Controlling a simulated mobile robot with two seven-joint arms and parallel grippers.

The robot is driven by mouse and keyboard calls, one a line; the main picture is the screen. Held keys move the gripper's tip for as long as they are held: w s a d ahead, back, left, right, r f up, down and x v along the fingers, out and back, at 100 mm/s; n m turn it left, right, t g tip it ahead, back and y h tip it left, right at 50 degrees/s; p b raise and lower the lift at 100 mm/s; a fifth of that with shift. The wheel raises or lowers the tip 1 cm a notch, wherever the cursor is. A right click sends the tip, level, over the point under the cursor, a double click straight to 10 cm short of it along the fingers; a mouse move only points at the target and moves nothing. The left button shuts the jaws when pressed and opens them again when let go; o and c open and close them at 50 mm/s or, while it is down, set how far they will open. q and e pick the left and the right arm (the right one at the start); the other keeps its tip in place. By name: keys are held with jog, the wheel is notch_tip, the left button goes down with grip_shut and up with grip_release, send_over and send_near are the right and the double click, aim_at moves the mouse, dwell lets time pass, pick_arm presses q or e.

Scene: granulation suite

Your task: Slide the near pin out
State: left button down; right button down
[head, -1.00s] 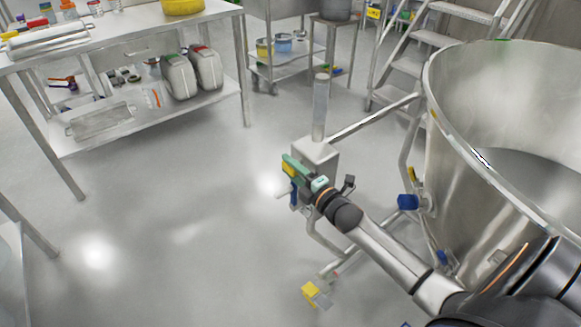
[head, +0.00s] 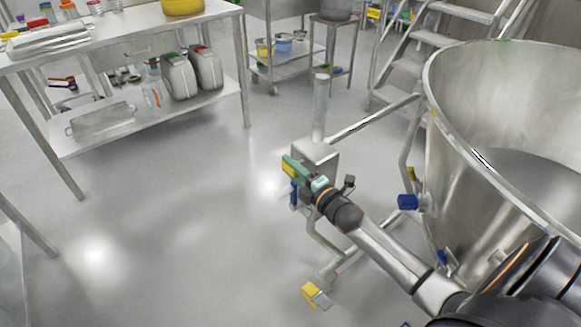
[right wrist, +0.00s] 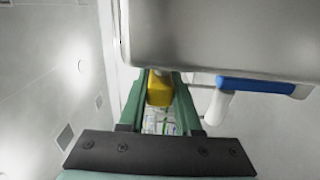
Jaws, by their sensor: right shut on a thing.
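The yellow pin (right wrist: 160,90) sits between the green fingers of my right gripper (right wrist: 157,84), which is shut on it. In the head view the yellow pin (head: 288,170) shows at the fingertips of the right gripper (head: 293,168), beside the grey metal block (head: 316,152). The pin's far end meets the block's edge in the wrist view, and I cannot tell how deep it sits. My left gripper is not in view.
A blue-handled lever (right wrist: 262,86) is on the block, right of the fingers. The big steel bowl (head: 450,150) stands at right, with a blue knob (head: 407,202). A yellow foot pedal (head: 311,292) is low down. Open floor lies to the left.

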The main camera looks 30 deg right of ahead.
dwell(0.4)
jog(key=shift+s+a+p, duration=0.15)
jog(key=shift+a+p, duration=0.3)
jog(key=shift+a, duration=1)
jog(key=c, duration=0.6)
grip_release()
jog(key=shift+s, duration=0.1)
